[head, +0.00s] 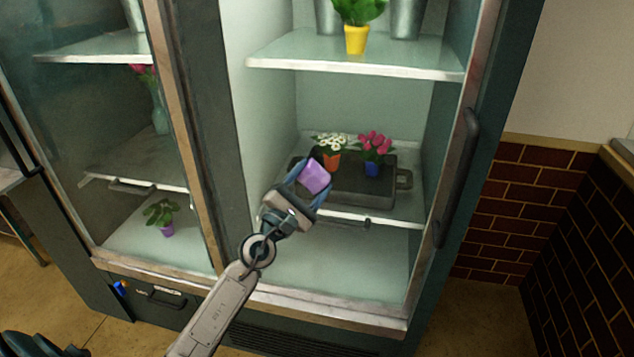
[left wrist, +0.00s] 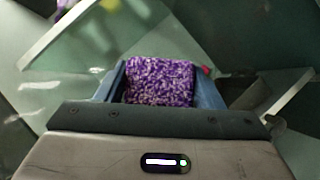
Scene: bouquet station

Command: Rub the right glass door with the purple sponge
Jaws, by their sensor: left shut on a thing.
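My left gripper (head: 304,188) is shut on the purple sponge (head: 315,177) and holds it up in front of the right glass door (head: 345,255). In the left wrist view the sponge (left wrist: 160,82) sits between the two blue fingers. I cannot tell whether the sponge touches the glass. The right door has a dark vertical handle (head: 457,180) at its right edge.
Behind the right door are a yellow pot (head: 356,40) on the upper shelf (head: 350,62) and a dark tray (head: 345,195) with potted flowers below. The left door (head: 110,140) is beside it. A brick wall (head: 515,200) stands at the right.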

